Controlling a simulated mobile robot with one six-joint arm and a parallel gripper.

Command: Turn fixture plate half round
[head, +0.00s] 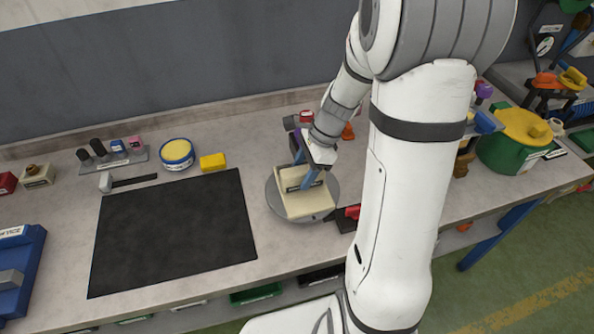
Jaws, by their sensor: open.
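The fixture plate is a cream square block (298,206) lying on a round grey turntable disc (274,198) near the middle of the bench. My gripper (305,182) reaches down over the plate from above, with its blue fingers apart. The fingers are at or just above the plate's upper part. I cannot tell whether they touch it. A dark strip shows on the plate between the fingers. My wrist hides part of the plate's far side.
A black mat (175,235) covers the bench left of the turntable. A hammer (125,183), a yellow round tin (177,153) and a yellow block (213,162) lie behind it. A red and black item (347,217) sits close right of the disc.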

